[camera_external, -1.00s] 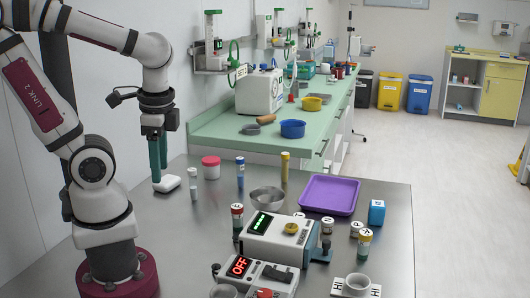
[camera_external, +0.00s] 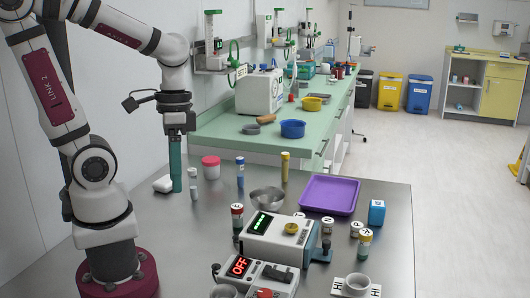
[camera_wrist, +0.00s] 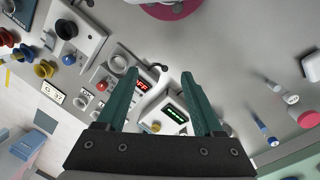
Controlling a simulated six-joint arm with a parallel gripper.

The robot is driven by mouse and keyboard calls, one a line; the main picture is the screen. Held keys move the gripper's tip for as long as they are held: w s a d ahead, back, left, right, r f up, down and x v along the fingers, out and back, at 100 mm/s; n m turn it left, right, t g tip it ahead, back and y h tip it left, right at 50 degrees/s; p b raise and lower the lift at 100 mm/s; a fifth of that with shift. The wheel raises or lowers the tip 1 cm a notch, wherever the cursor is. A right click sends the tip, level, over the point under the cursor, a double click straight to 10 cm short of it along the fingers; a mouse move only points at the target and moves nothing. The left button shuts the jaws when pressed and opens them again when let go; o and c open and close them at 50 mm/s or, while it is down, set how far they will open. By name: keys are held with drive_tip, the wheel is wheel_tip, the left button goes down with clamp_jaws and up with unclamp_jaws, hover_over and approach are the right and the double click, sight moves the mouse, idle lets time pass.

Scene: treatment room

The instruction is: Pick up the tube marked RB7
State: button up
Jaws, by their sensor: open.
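Several capped tubes stand on the steel table, and I cannot read RB7 on any of them.
A white device with a green display (camera_external: 270,235) and one reading OFF (camera_external: 256,274) stand at the front. A metal bowl (camera_external: 267,198), purple tray (camera_external: 329,195), red-lidded jar (camera_external: 211,167) and blue cube (camera_external: 377,212) stand around. Bare table lies left of the devices.

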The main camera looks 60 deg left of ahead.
drive_tip(key=w+d+n+t+h, duration=0.1)
drive_tip(key=w+d+n+h, duration=0.25)
drive_tip(key=w+n, duration=0.35)
drive_tip(key=n+t+y, duration=0.5)
drive_tip(key=n+t, duration=0.8)
drive_tip(key=n, duration=1.8)
hover_over(285, 168)
drive_tip(key=s+a, duration=0.1)
drive_tip(key=s, duration=1)
wheel_tip(285, 168, down, 10)
drive_tip(key=shift+t, duration=0.3)
drive_tip(key=x, duration=1.5)
drive_tip(key=shift+w+d+f, duration=0.1)
drive_tip(key=shift+w+f, duration=0.1)
drive_tip(key=shift+w, duration=0.05)
clamp_jaws()
